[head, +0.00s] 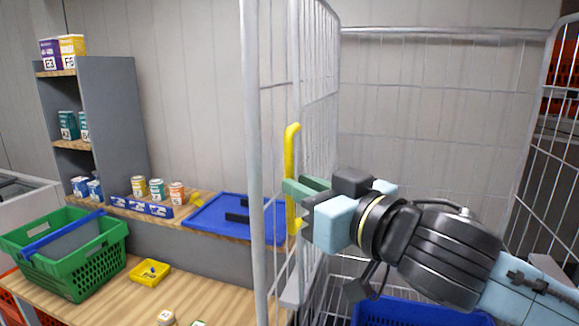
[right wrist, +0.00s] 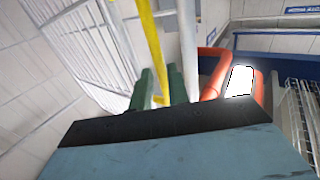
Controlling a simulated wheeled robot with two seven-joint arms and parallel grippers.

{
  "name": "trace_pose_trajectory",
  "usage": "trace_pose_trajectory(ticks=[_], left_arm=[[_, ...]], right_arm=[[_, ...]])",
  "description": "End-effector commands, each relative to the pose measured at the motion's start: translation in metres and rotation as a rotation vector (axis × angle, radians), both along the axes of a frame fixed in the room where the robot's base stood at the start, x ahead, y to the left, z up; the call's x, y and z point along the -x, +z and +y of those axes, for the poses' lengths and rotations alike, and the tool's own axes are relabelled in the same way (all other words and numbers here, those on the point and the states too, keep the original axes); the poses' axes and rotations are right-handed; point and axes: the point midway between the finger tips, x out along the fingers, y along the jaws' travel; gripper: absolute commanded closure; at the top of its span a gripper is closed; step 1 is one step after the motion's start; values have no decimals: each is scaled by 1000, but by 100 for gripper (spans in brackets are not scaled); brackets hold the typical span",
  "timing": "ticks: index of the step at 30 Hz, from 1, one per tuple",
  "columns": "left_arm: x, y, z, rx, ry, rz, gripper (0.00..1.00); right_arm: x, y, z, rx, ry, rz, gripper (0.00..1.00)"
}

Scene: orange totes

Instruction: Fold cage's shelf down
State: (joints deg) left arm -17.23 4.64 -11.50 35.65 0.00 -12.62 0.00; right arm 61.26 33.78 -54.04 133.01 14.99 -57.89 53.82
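The wire cage (head: 253,130) stands open in front of me, its grey mesh panels on the left, back and right. A yellow bar (head: 292,152) with a bent top stands upright along the left panel. My right gripper (head: 293,190) reaches in from the right with its green fingers at this bar. One finger crosses in front of the bar. In the right wrist view the yellow bar (right wrist: 150,45) runs down between the green fingers (right wrist: 160,88); I cannot tell whether they press on it. No lowered shelf shows clearly. My left gripper is not in view.
A blue tote (head: 420,312) is low inside the cage. The cage's right mesh (head: 545,150) is near my arm.

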Motion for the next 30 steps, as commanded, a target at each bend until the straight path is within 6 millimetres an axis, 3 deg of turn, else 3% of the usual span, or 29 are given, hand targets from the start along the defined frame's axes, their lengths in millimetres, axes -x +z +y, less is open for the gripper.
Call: trace_pose_trajectory(ticks=[6, 18, 23, 30], left_arm=[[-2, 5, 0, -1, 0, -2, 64], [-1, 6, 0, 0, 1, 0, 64], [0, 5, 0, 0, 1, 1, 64], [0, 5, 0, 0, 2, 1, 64]], right_arm=[[-23, 1, 18, -1, 0, -1, 83], [-29, 0, 23, 0, 0, -1, 83], [-29, 0, 23, 0, 0, -1, 100], [-29, 0, 23, 0, 0, -1, 100]])
